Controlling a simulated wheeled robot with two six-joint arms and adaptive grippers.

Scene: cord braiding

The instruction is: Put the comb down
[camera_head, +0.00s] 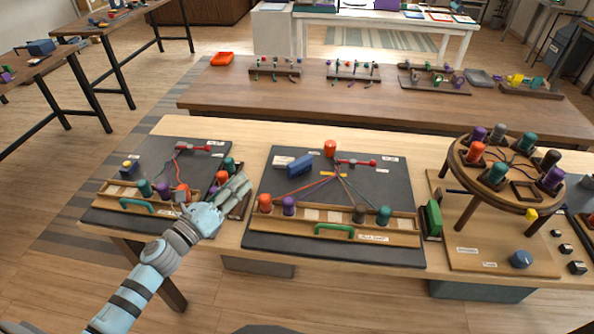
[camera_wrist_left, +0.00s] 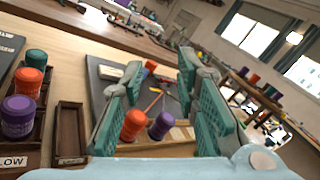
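My left gripper (camera_head: 238,190) is over the right part of the left dark board (camera_head: 130,213), near its bobbins. In the left wrist view its two green fingers (camera_wrist_left: 160,100) stand wide apart with no comb between them. The orange bobbin (camera_wrist_left: 134,125) and purple bobbin (camera_wrist_left: 161,125) seen between them are farther off, by the middle board. I cannot identify a comb for certain. A green upright piece (camera_head: 434,217) stands in a dark holder right of the middle board; teeth cannot be made out. My right gripper is not in view.
The middle board (camera_head: 270,238) carries a star of cords (camera_head: 336,176), a blue block (camera_head: 300,165) and a tray of bobbins. A round wooden braiding stand (camera_head: 510,178) stands at the right. An empty dark wooden tray (camera_wrist_left: 82,131) shows in the left wrist view.

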